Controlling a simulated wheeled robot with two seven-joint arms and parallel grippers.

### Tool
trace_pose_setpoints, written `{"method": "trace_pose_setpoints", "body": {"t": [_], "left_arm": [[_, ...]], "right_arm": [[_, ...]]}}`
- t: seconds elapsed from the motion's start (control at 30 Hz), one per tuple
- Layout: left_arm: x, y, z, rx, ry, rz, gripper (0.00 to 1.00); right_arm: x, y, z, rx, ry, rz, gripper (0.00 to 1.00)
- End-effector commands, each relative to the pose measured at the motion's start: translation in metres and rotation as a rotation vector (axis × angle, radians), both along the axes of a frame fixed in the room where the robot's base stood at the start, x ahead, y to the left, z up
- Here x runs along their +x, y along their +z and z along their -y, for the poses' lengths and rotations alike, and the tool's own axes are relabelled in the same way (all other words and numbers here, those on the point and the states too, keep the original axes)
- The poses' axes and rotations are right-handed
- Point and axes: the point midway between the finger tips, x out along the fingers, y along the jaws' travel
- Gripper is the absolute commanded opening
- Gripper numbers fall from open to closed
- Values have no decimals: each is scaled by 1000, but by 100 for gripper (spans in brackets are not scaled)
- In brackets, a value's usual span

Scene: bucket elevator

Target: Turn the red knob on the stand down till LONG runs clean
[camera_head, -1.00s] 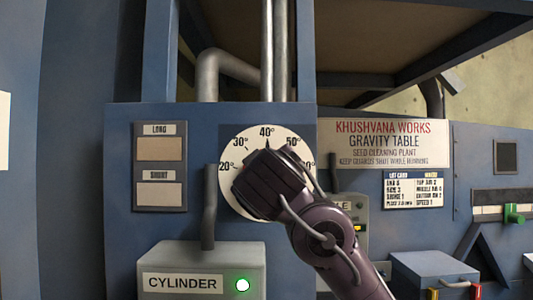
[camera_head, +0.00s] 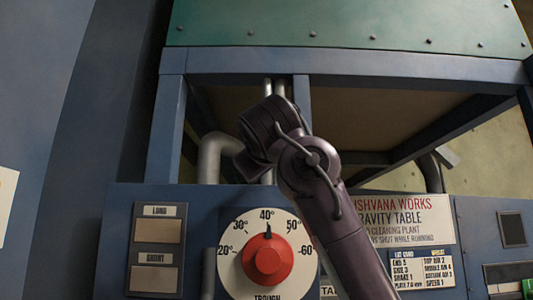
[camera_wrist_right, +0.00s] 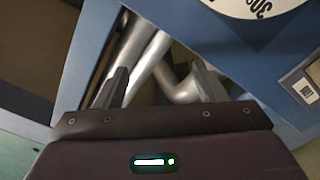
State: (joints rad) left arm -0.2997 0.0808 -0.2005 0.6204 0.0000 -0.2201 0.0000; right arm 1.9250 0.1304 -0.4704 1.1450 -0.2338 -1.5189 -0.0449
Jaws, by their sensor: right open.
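The red knob (camera_head: 267,260) sits at the middle of a white dial (camera_head: 232,262) on the blue stand, and the black pointer stands close to 40°. Below it the dial reads TROUGH, cut by the picture edge. The LONG window (camera_head: 158,231) and the SHORT window (camera_head: 154,279) are at the left, both plain beige-grey. My right gripper (camera_head: 240,165) is raised above the dial, clear of the knob. In the right wrist view my right gripper (camera_wrist_right: 160,85) has its fingers apart with nothing between them, and the dial edge (camera_wrist_right: 255,5) shows upside down at the top. My left gripper is not in view.
Grey pipes (camera_head: 212,160) rise behind my right gripper. A blue frame (camera_head: 340,62) with a green panel (camera_head: 345,25) stands above. The GRAVITY TABLE sign (camera_head: 410,222) and a lot card (camera_head: 422,268) are at the right.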

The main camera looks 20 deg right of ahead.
Motion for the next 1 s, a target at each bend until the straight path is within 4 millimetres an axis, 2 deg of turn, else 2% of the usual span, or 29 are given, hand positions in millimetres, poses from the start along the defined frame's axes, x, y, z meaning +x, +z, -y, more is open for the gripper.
{"method": "trace_pose_setpoints", "body": {"t": [0.1,0.23,1.0], "left_arm": [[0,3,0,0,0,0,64],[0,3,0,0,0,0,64],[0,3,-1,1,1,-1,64]], "right_arm": [[0,15,0,1,0,0,64],[0,22,0,0,0,0,64],[0,23,1,1,-1,0,64]]}}
